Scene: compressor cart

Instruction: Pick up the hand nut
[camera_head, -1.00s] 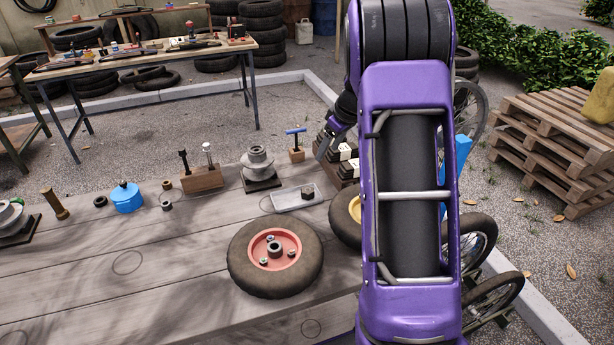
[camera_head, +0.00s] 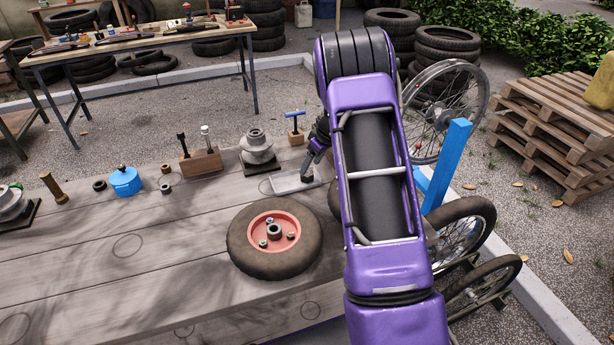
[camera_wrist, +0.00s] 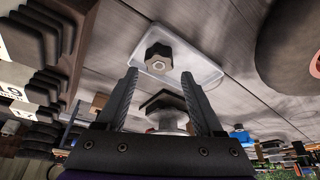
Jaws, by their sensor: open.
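The hand nut is a dark lobed knob with a pale metal centre (camera_wrist: 158,59). It lies in a shallow light tray (camera_wrist: 203,68), toward one end. In the head view the nut (camera_head: 307,177) shows as a small dark shape at the right end of the tray (camera_head: 284,184). My gripper (camera_wrist: 159,74) is open and empty. In the wrist view the nut appears just beyond the fingertips and between them, with no contact visible. In the head view my gripper (camera_head: 308,163) is close to the nut, at the tray's right end; my arm hides part of this area.
A red-hubbed wheel (camera_head: 275,239) lies in front of the tray. A stepped pulley on a dark base (camera_head: 258,151), a wooden block with upright pins (camera_head: 201,163) and a blue T-handle tool (camera_head: 295,124) stand behind it. Dark stacked weights (camera_wrist: 40,50) are at left in the wrist view.

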